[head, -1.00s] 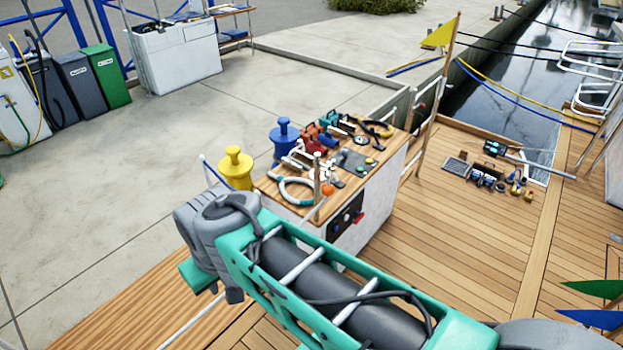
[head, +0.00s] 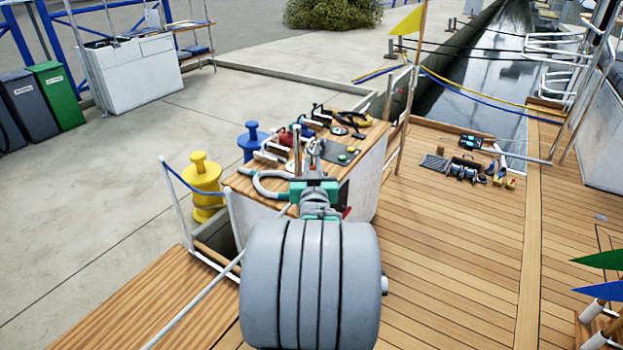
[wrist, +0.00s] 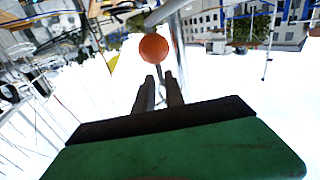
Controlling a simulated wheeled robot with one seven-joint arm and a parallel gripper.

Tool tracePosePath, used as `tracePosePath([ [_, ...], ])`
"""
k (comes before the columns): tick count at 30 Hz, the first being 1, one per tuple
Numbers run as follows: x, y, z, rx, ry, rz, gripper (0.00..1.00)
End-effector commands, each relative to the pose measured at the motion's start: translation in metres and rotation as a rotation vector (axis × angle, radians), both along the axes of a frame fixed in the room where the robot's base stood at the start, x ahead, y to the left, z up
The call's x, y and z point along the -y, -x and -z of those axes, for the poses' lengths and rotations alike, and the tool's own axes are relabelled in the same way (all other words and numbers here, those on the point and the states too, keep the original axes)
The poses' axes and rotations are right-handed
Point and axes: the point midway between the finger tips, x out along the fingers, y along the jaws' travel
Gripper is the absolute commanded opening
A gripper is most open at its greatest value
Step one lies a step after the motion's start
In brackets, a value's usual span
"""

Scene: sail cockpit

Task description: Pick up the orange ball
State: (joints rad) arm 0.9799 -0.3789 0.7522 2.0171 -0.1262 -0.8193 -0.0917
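The orange ball (wrist: 154,48) shows in the wrist view, just beyond my fingertips and close to the line between them. In the head view my arm reaches over the near edge of the wooden-topped counter (head: 243,184), and the ball is hidden behind my arm and gripper.
Shackles, tools and a pale hose loop (head: 268,190) crowd the counter top. A yellow bollard (head: 203,180) and a blue bollard (head: 251,143) stand to its left. A flag pole (head: 408,110) rises at its right. The deck (head: 450,240) on the right is mostly clear.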

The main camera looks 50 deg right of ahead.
Motion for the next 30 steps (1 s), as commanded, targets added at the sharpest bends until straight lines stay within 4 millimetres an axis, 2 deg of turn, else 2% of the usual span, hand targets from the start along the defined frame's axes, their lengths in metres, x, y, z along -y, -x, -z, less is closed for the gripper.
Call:
tracePosePath([
  [12, 0.049, -0.042, 0.000, -0.002, -0.002, -0.005, 0.14],
  [19, 0.051, -0.043, -0.001, -0.002, -0.002, -0.004, 0.14],
  [24, 0.051, -0.043, -0.001, -0.002, -0.002, -0.004, 0.00],
  [30, 0.051, -0.043, -0.001, -0.003, -0.003, -0.004, 0.00],
])
